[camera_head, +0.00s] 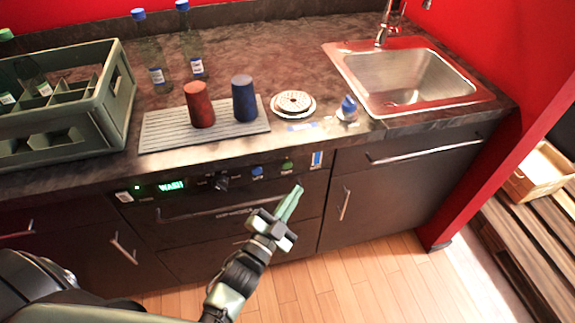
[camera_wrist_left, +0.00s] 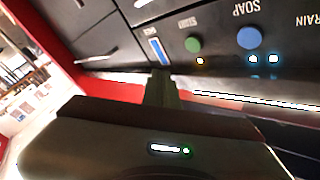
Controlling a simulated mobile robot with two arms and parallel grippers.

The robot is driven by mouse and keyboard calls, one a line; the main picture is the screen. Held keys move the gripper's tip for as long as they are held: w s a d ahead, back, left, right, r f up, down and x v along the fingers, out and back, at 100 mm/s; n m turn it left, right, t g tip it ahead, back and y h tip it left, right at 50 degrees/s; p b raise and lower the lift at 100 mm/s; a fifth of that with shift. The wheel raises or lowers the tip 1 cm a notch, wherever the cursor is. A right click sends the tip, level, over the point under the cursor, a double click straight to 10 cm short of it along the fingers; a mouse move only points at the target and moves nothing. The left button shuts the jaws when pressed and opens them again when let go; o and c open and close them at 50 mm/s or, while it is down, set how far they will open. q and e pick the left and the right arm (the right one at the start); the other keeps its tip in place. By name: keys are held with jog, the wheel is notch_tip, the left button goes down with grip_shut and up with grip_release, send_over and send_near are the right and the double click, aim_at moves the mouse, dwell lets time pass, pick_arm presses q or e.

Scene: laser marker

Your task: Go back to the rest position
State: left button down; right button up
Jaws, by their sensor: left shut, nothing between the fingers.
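My left gripper (camera_head: 290,204) is shut and empty. In the head view it is in front of the dark appliance front, below the counter edge, with its greenish fingers together and pointing up and right. In the left wrist view its fingers (camera_wrist_left: 161,92) show as one closed block below the control panel (camera_wrist_left: 205,45). In the head view that panel has a green lit display (camera_head: 171,186), a dark knob (camera_head: 221,182), a blue button (camera_head: 257,171) and a green button (camera_head: 288,166). My right gripper is not in view.
On the counter are a ribbed mat (camera_head: 160,133) with a red cup (camera_head: 199,104) and a blue cup (camera_head: 244,98), a round strainer (camera_head: 293,104), a blue-capped item (camera_head: 348,108), bottles, a green crate (camera_head: 115,100) and a sink (camera_head: 410,78). The wooden floor (camera_head: 370,285) before the cabinets is clear.

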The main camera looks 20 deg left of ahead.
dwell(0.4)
pick_arm(q)
jog(key=s+a+f+n+g+y, duration=0.1)
jog(key=s+f+g, duration=0.25)
jog(key=f, duration=0.65)
jog(key=s+f+n+g, duration=0.2)
jog(key=s+f, duration=0.2)
jog(key=f, duration=0.7)
jog(key=s+a+f+n+g+y, duration=0.1)
jog(key=s+f+g, duration=0.25)
jog(key=f, duration=0.65)
jog(key=s+a+f+n+g, duration=0.1)
jog(key=s+a+f+g, duration=0.1)
jog(key=s+f, duration=0.4)
jog(key=s+a+f+n+g+y, duration=0.1)
jog(key=s+f+g, duration=0.3)
jog(key=s, duration=1)
jog(key=s+a+f+n+g, duration=0.1)
jog(key=s+a+f+g, duration=0.2)
jog(key=s+f, duration=0.4)
jog(key=s+a, duration=0.1)
jog(key=s, duration=0.2)
jog(key=shift+f+y, duration=0.3)
jog(key=shift+y, duration=0.1)
